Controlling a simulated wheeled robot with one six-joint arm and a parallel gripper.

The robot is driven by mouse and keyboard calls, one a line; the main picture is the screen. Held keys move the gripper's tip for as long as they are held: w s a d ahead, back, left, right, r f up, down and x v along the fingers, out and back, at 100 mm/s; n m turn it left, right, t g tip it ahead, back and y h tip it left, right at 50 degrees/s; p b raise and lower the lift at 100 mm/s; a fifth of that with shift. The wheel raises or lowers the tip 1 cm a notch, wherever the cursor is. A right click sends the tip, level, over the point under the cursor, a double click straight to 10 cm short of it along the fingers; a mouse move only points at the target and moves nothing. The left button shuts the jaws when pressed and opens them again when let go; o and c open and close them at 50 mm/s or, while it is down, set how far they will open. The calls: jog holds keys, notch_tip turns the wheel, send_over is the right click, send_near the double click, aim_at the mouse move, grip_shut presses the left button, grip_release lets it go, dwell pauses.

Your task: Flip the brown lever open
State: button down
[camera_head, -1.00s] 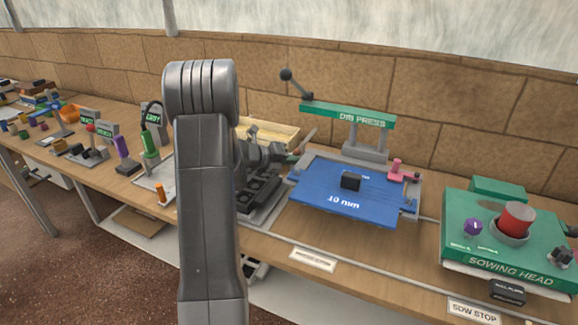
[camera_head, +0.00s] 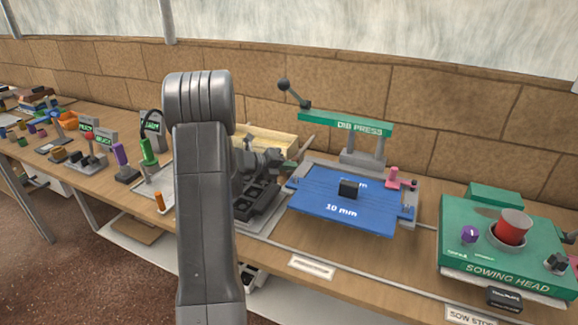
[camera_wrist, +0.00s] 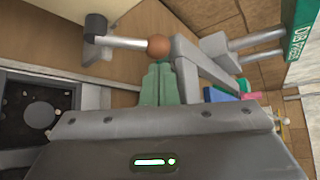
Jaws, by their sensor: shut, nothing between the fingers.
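The brown lever shows in the wrist view as a brown ball knob (camera_wrist: 158,48) on the end of a short grey rod, with a dark pivot end at the upper left. My gripper (camera_wrist: 157,70) has green fingers, shut and empty. In the picture its fingertips lie just below the knob; I cannot tell whether they touch it. In the head view my gripper (camera_head: 280,160) is beside the left edge of the blue plate, partly behind my own arm. The brown knob is not clear there.
The blue plate (camera_head: 330,210) with a black block (camera_head: 348,188) lies under the green-topped press (camera_head: 345,119). A dark slotted fixture (camera_wrist: 35,108) is at the wrist view's left. A grey angled bar (camera_wrist: 200,70) stands close right of the fingers. A wooden tray (camera_head: 270,138) is behind.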

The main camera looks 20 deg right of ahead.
jog(key=shift+w+a+r+n+h+p, duration=0.15)
jog(key=shift+r+n+h+p, duration=0.15)
jog(key=shift+p, duration=0.2)
jog(key=shift+w+a+r+n+g+h+p, duration=0.3)
jog(key=shift+w+a+n+h+p, duration=0.25)
jog(key=shift+n+h+p, duration=0.3)
jog(key=shift+w+a+r+n+g+h+p, duration=0.15)
jog(key=shift+w+a+r+n+h+p, duration=0.3)
jog(key=shift+w+n+h+p, duration=0.4)
jog(key=shift+w+a+r+n+g+h+p, duration=0.3)
jog(key=shift+a+n+h+p, duration=0.25)
jog(key=shift+n+p, duration=0.4)
jog(key=shift+w, duration=0.1)
